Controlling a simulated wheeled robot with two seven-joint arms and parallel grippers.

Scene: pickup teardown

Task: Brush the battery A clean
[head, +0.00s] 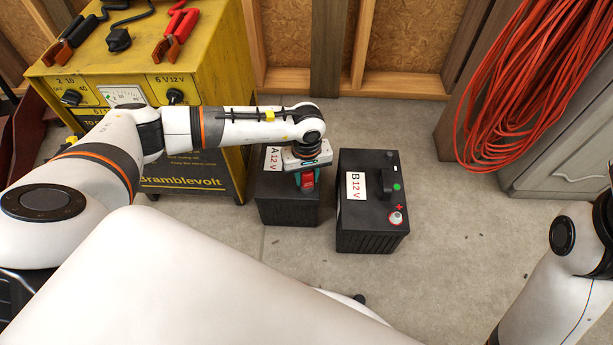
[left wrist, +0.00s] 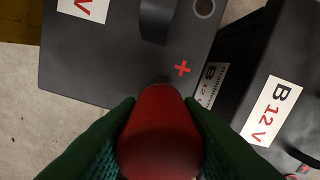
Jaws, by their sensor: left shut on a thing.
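Battery A (head: 290,212) is a black box with a white "A 12 V" label, standing on the floor in the head view. My left gripper (head: 307,182) is over its top and hides part of it. The gripper is shut on a red, rounded tool (left wrist: 160,135) in the left wrist view. The tool's working end is hidden, so I cannot tell whether it touches the battery. In that view battery A (left wrist: 105,62) shows a red plus mark and a grey ring-shaped terminal (left wrist: 204,8). My right gripper is out of view.
Battery B (head: 370,225) stands close to the right of battery A. A yellow charger (head: 205,60) with clamps (head: 177,30) on top is at the left. An orange cable coil (head: 525,90) hangs at the right. The concrete floor right of battery B is mostly clear.

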